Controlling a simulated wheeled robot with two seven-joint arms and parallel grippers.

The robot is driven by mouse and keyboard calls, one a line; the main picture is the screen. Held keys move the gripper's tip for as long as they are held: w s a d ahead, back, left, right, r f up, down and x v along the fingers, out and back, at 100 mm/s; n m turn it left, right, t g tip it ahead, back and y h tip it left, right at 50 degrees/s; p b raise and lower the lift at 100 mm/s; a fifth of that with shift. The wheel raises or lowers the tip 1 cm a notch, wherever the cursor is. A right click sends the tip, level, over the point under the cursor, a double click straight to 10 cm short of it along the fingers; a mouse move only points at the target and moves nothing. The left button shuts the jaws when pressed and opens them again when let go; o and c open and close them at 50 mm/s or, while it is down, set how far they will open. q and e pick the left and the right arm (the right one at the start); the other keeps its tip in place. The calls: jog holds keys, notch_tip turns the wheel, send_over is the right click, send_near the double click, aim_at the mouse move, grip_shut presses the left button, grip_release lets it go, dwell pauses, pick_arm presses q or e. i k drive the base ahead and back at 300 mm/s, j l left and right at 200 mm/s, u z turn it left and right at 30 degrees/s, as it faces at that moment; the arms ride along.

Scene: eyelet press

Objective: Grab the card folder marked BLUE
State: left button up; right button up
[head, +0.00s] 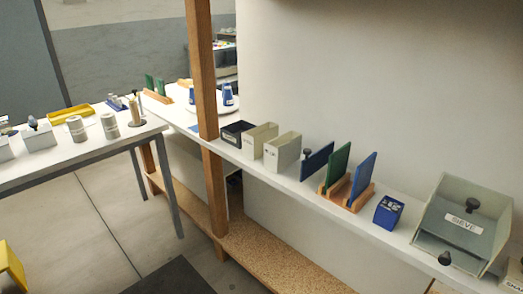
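A wooden rack (356,204) stands on the white shelf right of centre. A blue upright panel (363,178) and a green upright panel (338,168) stand in it. A darker blue panel (317,161) stands just left of the green one; whether it is in the rack is unclear. These flat panels look like card folders, but I can read no BLUE marking on any of them. A small blue box (388,212) with a pale, unreadable label sits right of the rack. Neither of my grippers is in view.
A grey box marked SIEVE (464,226) with black knobs stands at the right. Cream boxes (283,151) and a dark box (237,133) line the shelf to the left. A wooden post (202,75) rises at its front. Another table (75,152) stands left; open floor lies below.

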aim_at(281, 152)
jog(key=i+j, duration=0.1)
jog(key=i, duration=0.9)
